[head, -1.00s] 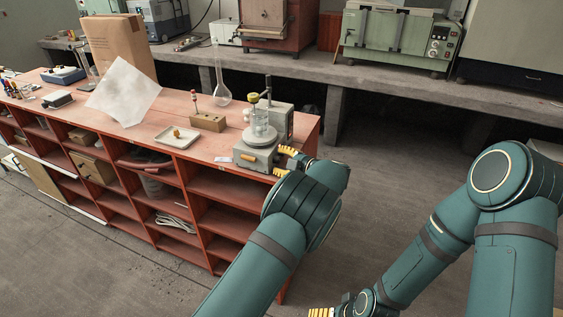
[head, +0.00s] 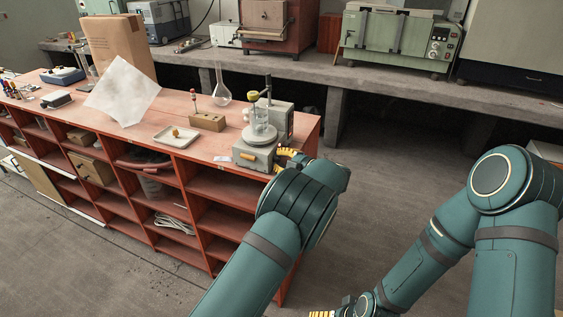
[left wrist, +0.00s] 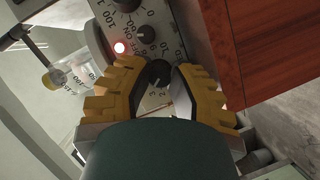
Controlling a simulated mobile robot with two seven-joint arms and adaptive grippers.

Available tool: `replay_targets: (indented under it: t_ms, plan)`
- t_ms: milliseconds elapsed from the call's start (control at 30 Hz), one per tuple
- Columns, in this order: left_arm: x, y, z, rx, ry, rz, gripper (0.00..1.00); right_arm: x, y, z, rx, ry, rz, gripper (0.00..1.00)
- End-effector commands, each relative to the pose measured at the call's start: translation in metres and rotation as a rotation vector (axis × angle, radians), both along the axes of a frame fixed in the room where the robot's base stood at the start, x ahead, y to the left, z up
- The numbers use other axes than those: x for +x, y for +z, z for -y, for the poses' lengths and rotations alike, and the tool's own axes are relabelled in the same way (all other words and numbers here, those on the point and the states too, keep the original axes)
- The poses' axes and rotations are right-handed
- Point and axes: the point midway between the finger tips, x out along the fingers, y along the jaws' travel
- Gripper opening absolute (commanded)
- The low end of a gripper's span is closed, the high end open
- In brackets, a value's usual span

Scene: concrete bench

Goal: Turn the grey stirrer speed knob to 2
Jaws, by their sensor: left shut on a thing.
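The stirrer (head: 253,157), a grey hotplate unit, stands at the right end of the red bench with a glass beaker (head: 262,130) on its plate. My left gripper (head: 282,160) is at its right-hand side, partly hidden by my own arm. In the left wrist view its yellow fingers (left wrist: 157,80) are shut on the dark grey knob (left wrist: 158,70), one on each side. Dial numbers, including 2 and 3, show below the knob, but its pointer setting is unclear. My right gripper (head: 321,313) shows only yellow fingertips at the bottom edge of the head view.
A white dish (head: 176,137), a wooden block (head: 207,121) and a flask (head: 222,95) stand left of the stirrer. Open floor (head: 390,180) lies to the right.

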Motion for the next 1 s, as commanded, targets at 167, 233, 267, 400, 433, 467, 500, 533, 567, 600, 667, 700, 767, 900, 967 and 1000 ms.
replay_targets:
  t_ms: [167,233,267,400,433,467,500,533,567,600,667,700,767,900,967,1000]
  plan:
    - [0.000,0.001,0.000,0.001,0.000,0.001,0.40,0.000,0.000,0.000,0.000,0.000,0.000,0.91]
    - [0.000,0.001,0.000,0.001,0.000,0.001,0.40,0.000,0.000,0.000,0.000,0.000,0.000,0.91]
    - [0.000,0.001,0.000,0.000,0.000,0.000,0.40,0.000,0.000,0.000,0.000,0.000,0.000,0.91]
    - [0.000,0.000,0.000,0.001,0.000,-0.001,0.40,0.000,0.000,0.000,0.000,0.000,0.000,0.91]
    - [0.000,0.000,0.000,0.001,0.000,-0.001,0.40,0.000,0.000,0.000,0.000,0.000,0.000,0.91]
    - [0.000,0.000,0.000,0.001,0.000,-0.001,0.40,0.000,0.000,0.000,0.000,0.000,0.000,0.91]
    - [0.000,0.000,0.000,0.000,0.000,-0.001,0.40,0.000,0.000,0.000,0.000,0.000,0.000,0.91]
    - [0.000,0.000,0.000,0.001,0.000,-0.003,0.40,0.000,0.001,0.000,0.000,0.000,0.000,0.91]
    - [0.000,0.000,0.000,0.002,0.000,-0.005,0.40,0.000,0.001,0.000,0.000,0.000,0.000,0.91]
    - [0.000,0.000,0.000,0.003,0.000,-0.011,0.40,0.000,0.003,0.000,0.000,0.000,0.000,0.91]
    - [0.000,0.001,0.000,0.010,0.001,-0.028,0.40,0.000,0.006,0.000,0.000,0.000,0.000,0.91]
    - [0.000,0.001,0.000,0.016,0.001,-0.043,0.40,0.000,0.009,0.000,0.000,0.000,0.000,0.91]
    - [0.000,0.003,0.000,0.026,0.002,-0.075,0.40,0.000,0.015,0.000,0.000,0.000,0.000,0.91]
    - [-0.008,0.005,0.012,0.038,-0.003,-0.122,0.40,0.000,0.022,0.000,0.000,0.000,0.000,0.91]
    - [-0.015,0.008,0.021,0.039,-0.003,-0.121,0.40,0.000,0.023,0.000,0.000,0.000,0.000,0.91]
    - [-0.019,0.009,0.027,0.039,-0.003,-0.121,0.40,0.000,0.024,0.000,0.000,0.000,0.000,0.91]
